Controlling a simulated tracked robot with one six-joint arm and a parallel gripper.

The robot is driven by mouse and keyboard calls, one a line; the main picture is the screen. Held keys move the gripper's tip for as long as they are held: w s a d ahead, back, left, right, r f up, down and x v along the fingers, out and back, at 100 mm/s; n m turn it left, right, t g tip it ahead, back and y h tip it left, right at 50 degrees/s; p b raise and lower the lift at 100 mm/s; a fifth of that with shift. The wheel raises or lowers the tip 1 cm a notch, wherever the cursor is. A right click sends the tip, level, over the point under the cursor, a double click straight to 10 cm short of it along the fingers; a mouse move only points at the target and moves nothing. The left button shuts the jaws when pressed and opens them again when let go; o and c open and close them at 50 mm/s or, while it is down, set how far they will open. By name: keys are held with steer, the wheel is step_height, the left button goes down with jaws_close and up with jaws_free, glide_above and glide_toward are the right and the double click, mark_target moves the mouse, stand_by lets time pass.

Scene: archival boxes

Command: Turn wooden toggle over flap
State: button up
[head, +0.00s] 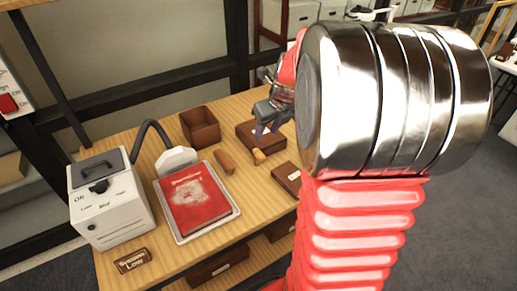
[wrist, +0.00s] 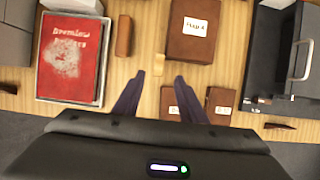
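A brown archival box with a white label (wrist: 194,29) lies on the wooden table, and it also shows in the head view (head: 246,132). A small pale wooden piece (wrist: 158,64) is beside the box's lower left corner in the wrist view. It also shows in the head view (head: 259,156) and may be the toggle. I cannot make out a separate flap. My gripper (wrist: 156,78) is open, with its two dark fingers apart and nothing visible between them. The pale piece appears near the fingertips; contact is not clear.
A red book (head: 190,198) lies in a tray left of the box, beside a white machine (head: 110,200). A brown block (wrist: 123,36) lies between book and box. An open brown bin (head: 200,126) stands behind. Two small labelled boxes (wrist: 219,104) (wrist: 171,103) lie nearer.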

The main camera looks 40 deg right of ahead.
mark_target(258, 151)
steer(key=x, duration=1.3)
steer(key=shift+c, duration=0.4)
steer(key=shift+d, duration=0.1)
jaws_close()
